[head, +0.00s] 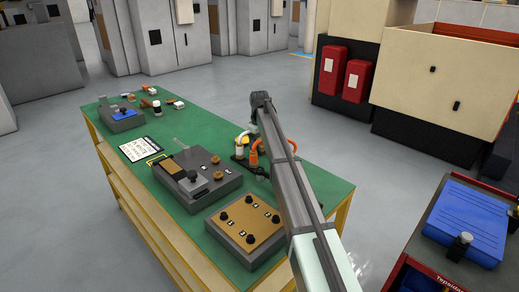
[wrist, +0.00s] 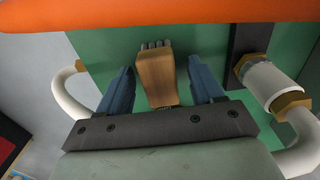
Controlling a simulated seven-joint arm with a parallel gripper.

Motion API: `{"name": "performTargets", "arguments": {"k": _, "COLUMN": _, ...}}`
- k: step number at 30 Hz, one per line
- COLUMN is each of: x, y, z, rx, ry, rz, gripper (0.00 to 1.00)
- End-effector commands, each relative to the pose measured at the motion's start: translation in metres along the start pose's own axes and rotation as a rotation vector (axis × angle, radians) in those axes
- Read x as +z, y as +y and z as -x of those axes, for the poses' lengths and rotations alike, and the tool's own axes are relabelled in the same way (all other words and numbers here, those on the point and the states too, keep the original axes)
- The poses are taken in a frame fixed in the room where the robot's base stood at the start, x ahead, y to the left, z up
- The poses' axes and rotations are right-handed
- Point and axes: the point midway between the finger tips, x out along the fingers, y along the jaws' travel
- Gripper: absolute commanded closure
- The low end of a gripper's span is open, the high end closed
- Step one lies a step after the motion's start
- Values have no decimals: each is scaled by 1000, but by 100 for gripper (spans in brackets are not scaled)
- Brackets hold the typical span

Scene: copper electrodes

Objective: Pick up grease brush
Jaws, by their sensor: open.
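In the wrist view a tan, wood-coloured piece with small grey tips at its far end, which looks like the grease brush (wrist: 157,78), shows between the two blue fingers of my gripper (wrist: 160,72). The fingers are apart, with a visible gap on each side of the piece. Its near end is hidden behind the dark gripper body. I cannot tell its height relative to the fingertips. In the head view my arm reaches over the green table, and I cannot make out the brush or the fingers clearly there.
An orange bar (wrist: 160,14) crosses the top of the wrist view. A white cylinder with brass fittings (wrist: 272,82) is close on the right. On the green table (head: 190,122) stand a grey fixture (head: 198,180) and a knobbed box (head: 246,226). A paper sheet (head: 140,148) lies further left.

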Motion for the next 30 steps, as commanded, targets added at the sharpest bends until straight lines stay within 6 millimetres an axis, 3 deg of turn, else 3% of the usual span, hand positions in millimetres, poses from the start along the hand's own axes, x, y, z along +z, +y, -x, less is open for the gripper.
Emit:
{"name": "performTargets", "arguments": {"k": 2, "x": 0, "y": 0, "z": 0, "rx": 0, "ry": 0, "rz": 0, "gripper": 35}}
{"name": "performTargets", "arguments": {"k": 19, "x": 0, "y": 0, "z": 1, "rx": 0, "ry": 0, "rz": 0, "gripper": 90}}
{"name": "performTargets", "arguments": {"k": 30, "x": 0, "y": 0, "z": 11, "rx": 0, "ry": 0, "rz": 0, "gripper": 91}}
